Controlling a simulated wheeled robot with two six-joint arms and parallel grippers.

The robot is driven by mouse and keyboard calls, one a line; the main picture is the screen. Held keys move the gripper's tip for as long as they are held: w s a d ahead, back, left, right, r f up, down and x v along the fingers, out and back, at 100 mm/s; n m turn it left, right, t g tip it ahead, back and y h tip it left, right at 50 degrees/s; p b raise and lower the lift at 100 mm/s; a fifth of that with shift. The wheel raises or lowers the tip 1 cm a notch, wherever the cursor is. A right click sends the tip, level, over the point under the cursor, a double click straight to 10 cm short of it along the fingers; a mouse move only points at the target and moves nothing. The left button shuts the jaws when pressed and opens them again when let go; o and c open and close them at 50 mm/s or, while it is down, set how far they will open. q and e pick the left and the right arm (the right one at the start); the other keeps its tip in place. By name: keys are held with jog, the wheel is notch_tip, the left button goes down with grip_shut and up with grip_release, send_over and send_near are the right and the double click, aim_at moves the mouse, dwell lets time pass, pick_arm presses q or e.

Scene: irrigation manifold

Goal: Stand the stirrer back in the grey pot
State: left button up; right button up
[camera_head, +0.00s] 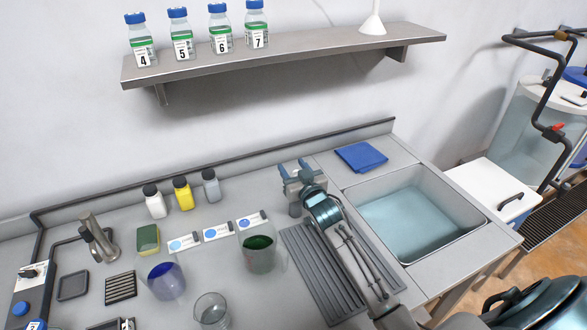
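My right gripper (301,168) is over the back of the counter, left of the sink, with its arm coming in from the lower right. Its two blue-tipped fingers are spread apart, and I see nothing held between them. I cannot clearly make out the stirrer or the grey pot; my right arm covers part of the counter there. A grey metal upright fitting (98,238) stands at the left, but I cannot tell what it is. My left gripper is not in view.
A green-filled beaker (259,254), a blue-filled beaker (166,282) and an empty one (211,311) stand on the counter. Small bottles (183,194) stand behind. A ribbed drainer (312,275) lies beside the water-filled sink (478,221). A shelf (290,56) overhangs the back.

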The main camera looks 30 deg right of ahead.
jog(key=shift+r, duration=0.2)
jog(key=s+b, duration=0.3)
jog(key=s, duration=0.9)
jog(key=shift+a+b, duration=0.3)
jog(key=shift+a, duration=0.1)
jog(key=shift+f, duration=0.1)
